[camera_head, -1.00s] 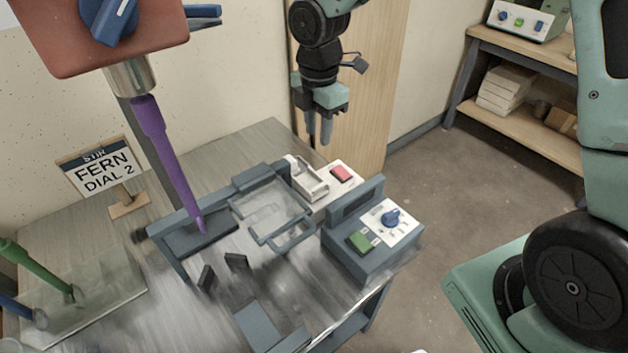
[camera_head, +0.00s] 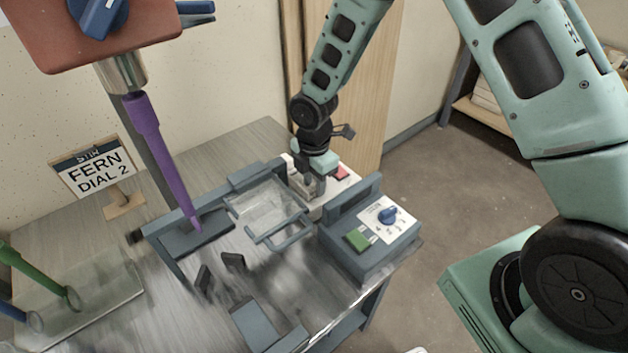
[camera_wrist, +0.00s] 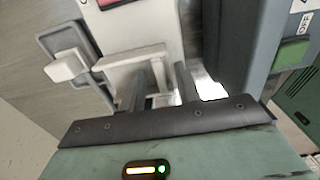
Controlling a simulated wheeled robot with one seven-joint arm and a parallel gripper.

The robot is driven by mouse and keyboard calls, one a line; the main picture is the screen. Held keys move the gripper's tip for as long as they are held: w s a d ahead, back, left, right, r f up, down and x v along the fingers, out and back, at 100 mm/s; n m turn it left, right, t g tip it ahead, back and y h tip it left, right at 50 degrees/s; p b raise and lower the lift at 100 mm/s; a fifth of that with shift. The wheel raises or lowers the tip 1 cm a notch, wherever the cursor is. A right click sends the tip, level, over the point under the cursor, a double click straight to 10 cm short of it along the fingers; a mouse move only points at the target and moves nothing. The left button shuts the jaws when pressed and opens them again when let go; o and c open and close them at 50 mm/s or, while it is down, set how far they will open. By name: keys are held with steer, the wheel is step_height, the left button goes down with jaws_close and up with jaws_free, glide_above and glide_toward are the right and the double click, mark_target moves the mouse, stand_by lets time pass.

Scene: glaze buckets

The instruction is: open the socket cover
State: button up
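The socket cover, a pale flap or frame (camera_wrist: 125,62), sits on a white box with a red button (camera_head: 342,173) behind the blue-grey control box. My gripper (camera_head: 313,196) is down at the white box and hides much of the cover in the head view. In the wrist view, my two dark fingers (camera_wrist: 157,88) stand apart at the cover's edge, with a pale part of it showing between them. I cannot tell whether either finger touches it. The cover looks closed or nearly so, but its exact angle is unclear.
A purple-stemmed tool (camera_head: 165,160) hangs at left, near the FERN DIAL 2 sign (camera_head: 95,172).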

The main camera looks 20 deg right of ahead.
jaws_close()
